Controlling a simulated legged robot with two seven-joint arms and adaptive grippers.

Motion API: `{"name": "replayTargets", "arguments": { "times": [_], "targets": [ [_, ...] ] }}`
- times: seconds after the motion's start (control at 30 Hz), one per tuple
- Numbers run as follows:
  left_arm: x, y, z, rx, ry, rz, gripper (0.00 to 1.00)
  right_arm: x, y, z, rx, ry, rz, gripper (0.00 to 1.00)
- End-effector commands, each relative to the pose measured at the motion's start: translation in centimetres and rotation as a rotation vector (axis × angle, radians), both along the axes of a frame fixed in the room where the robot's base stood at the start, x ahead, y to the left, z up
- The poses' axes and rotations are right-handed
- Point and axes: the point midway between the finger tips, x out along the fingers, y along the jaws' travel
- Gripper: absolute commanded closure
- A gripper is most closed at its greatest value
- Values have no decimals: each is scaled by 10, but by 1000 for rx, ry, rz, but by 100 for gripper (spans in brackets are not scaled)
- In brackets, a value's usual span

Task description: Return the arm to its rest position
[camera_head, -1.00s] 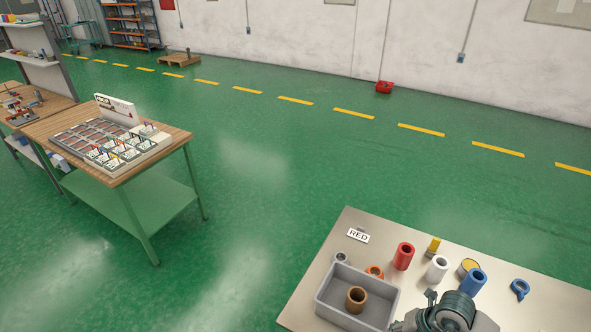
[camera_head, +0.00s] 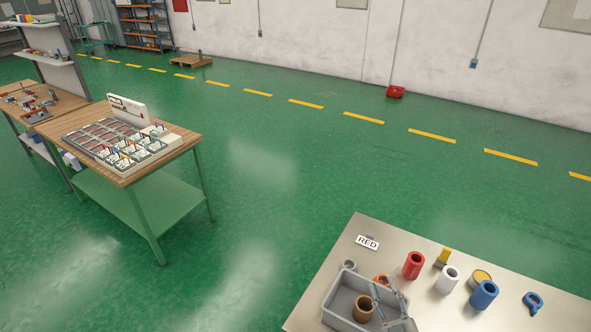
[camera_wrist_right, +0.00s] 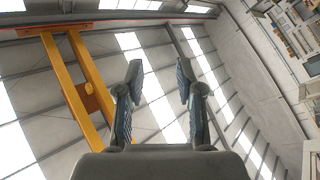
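My left gripper is in neither view. A brown hollow cylinder (camera_head: 363,308) sits in the grey bin. The gripper hides part of the bin's right side.
A wooden bench (camera_head: 185,140) stands at left. Green floor between is clear.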

Motion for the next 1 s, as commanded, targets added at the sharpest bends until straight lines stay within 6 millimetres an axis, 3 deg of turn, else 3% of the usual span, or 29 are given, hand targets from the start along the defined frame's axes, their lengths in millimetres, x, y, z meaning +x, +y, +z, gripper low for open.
{"name": "replayTargets", "arguments": {
  "times": [0.03,0.13,0.2,0.3,0.5,0.7,0.8,1.0],
  "targets": [
    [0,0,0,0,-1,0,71,2,-21,-32,83,137,-120,64],
    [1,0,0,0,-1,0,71,-11,-51,-108,191,454,-318,64],
    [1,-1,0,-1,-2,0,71,-32,-57,-158,230,671,-401,64],
    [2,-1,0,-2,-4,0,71,-68,-52,-212,254,931,-457,64],
    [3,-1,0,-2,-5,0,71,-139,-27,-274,255,1327,-456,64],
    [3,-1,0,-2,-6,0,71,-205,5,-305,232,1643,-382,64],
    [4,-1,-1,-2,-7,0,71,-192,3,-346,223,1643,-392,64],
    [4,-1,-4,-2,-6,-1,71,-187,5,-428,214,1672,-397,64]
  ]
}}
